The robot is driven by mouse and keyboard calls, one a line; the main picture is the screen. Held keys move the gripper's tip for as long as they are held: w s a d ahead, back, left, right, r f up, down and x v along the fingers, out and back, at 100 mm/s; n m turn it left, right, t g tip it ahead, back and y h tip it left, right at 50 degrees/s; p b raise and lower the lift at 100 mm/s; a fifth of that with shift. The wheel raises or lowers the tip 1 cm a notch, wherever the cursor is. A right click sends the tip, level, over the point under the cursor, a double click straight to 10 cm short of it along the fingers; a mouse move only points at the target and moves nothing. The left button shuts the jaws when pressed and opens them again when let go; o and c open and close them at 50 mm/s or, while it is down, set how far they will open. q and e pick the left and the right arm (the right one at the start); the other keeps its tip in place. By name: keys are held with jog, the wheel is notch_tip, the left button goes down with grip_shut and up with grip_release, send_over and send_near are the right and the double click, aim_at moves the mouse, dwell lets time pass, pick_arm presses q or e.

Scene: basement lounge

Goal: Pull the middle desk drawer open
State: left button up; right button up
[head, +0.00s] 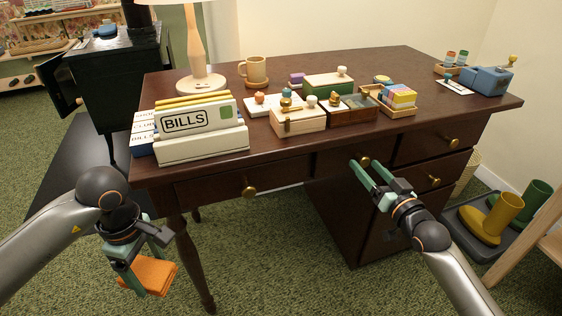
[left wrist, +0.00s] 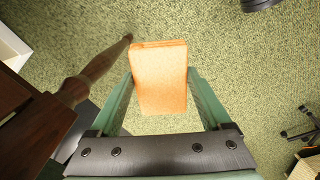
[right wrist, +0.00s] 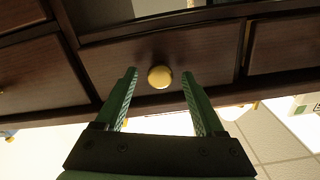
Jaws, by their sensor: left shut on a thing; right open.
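The dark wooden desk (head: 300,165) has a row of drawers under its top. The middle drawer (head: 335,163) has a round brass knob (head: 365,161) and appears closed. My right gripper (head: 365,173) is open in front of this knob. In the right wrist view the knob (right wrist: 160,76) shows between the tips of the open right gripper (right wrist: 160,85), with a gap on both sides.
Other brass knobs sit on the left drawer (head: 215,186), the upper right drawer (head: 425,147) and one below. The desktop holds a bills box (head: 205,145), lamp (head: 195,60), mug (head: 256,70) and small boxes. Boots (head: 495,218) stand on a tray at right.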

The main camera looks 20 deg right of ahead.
jog(key=shift+w, duration=0.1)
jog(key=shift+c, duration=0.4)
grip_shut()
dwell(1.0)
